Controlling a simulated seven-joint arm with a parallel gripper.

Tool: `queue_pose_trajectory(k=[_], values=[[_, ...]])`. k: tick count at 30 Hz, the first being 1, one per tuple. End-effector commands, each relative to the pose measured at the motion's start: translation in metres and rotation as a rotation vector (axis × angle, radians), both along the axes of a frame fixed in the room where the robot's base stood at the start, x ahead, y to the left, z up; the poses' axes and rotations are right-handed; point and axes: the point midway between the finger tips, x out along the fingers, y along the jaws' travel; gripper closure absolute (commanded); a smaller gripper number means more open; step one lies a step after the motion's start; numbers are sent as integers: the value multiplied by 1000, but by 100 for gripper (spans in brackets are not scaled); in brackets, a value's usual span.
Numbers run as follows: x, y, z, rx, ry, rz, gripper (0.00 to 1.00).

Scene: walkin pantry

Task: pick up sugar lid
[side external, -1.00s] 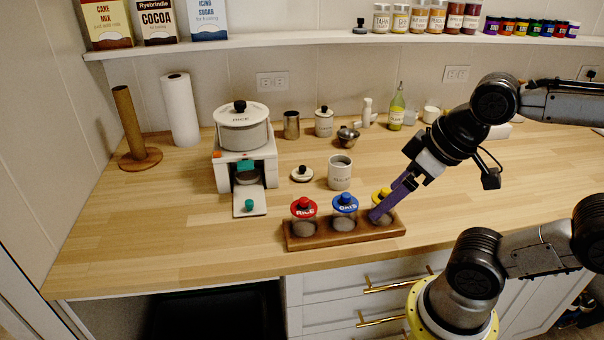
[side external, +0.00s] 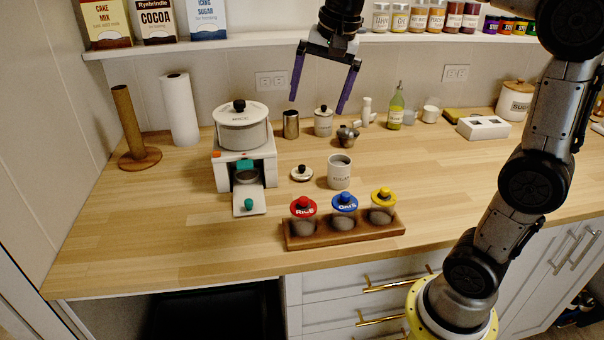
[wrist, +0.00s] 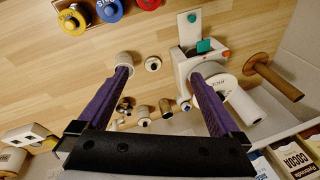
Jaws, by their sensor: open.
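A small round white lid with a dark knob (side external: 302,174) lies flat on the wooden counter, left of an open white jar (side external: 340,175). The jar's label is too blurred to read for certain. In the wrist view the lid (wrist: 152,63) shows between and beyond my fingers, and the jar (wrist: 125,58) is just left of it, partly behind the left fingertip. My gripper (side external: 317,105) is open and empty, with purple fingers pointing down. It hangs high in the air toward the back of the counter, well above the lid and apart from it.
A white dispenser with a pot (side external: 243,130) stands left of the lid. A wooden rack (side external: 345,232) with red, blue and yellow-lidded jars is in front. A shelf (side external: 250,42) runs along the wall.

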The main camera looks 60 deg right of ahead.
Motion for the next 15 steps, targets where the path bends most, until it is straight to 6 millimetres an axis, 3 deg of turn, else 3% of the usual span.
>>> queue_pose_trajectory(k=[1, 7, 12, 15], values=[[21, -12, -7, 14, 29, -57, 0], [85, -57, -45, 58, 123, -238, 0], [117, -93, -91, 75, 196, -300, 0], [122, -106, -115, 84, 237, -321, 0]])
